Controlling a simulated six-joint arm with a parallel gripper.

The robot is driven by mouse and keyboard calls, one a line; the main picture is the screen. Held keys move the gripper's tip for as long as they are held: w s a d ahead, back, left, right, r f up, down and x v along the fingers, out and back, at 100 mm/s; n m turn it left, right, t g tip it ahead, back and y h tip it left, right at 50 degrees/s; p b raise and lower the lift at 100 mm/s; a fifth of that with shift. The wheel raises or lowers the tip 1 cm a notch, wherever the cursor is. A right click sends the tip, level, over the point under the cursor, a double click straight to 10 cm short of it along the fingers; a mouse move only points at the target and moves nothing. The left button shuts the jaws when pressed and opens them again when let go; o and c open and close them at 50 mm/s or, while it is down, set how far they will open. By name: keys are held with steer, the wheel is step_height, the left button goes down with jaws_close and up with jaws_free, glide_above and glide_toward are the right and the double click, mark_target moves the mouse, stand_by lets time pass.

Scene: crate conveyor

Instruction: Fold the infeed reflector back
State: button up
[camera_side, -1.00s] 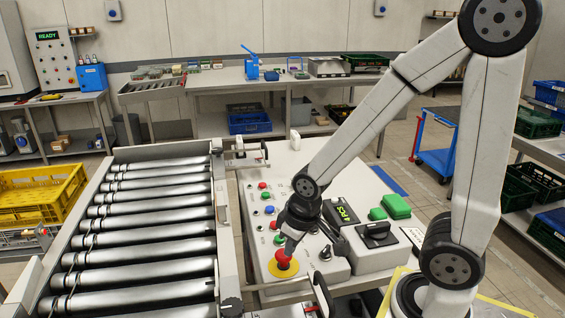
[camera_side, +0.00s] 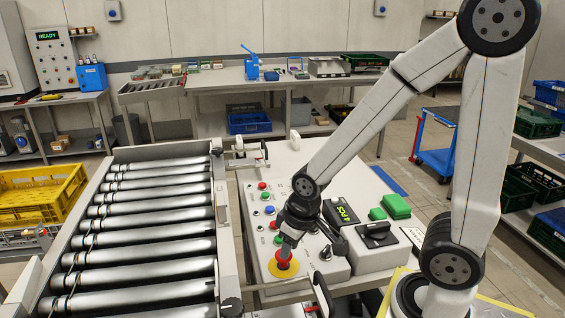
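My gripper (camera_side: 289,246) points down at the red mushroom button (camera_side: 284,258) on its yellow disc, at the front of the control panel (camera_side: 265,236). The fingertips are at the button's top, very close or touching; the view does not show which. They are too small to tell open from shut. No part is clearly identifiable as the infeed reflector. A similar black-and-red part (camera_side: 323,296) stands near the front edge, partly cut off.
A white upright piece (camera_side: 295,142) stands behind the panel. The rollers are empty. A yellow crate (camera_side: 40,192) stands left of the conveyor.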

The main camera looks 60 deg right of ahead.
steer(key=shift+o, duration=1.1)
steer(key=shift+w, duration=0.25)
steer(key=w+d+r+m, duration=0.2)
steer(key=w, duration=0.6)
steer(key=w+d+r+m, duration=0.2)
steer(key=w, duration=0.6)
steer(key=m+g+y, duration=0.1)
steer(key=m, duration=0.4)
glide_toward(220, 187)
steer(key=shift+w+f, duration=0.2)
steer(key=shift+f, duration=0.3)
steer(key=shift+f, duration=0.1)
steer(key=shift+w+a+f, duration=0.15)
steer(key=shift+f, duration=1.1)
steer(key=shift+w+a+f, duration=0.1)
steer(key=shift+a+f, duration=0.05)
steer(key=shift+f, duration=1.1)
steer(key=shift+w+a+f, duration=0.15)
steer(key=shift+f, duration=1.15)
steer(key=shift+c, duration=0.2)
jaws_close()
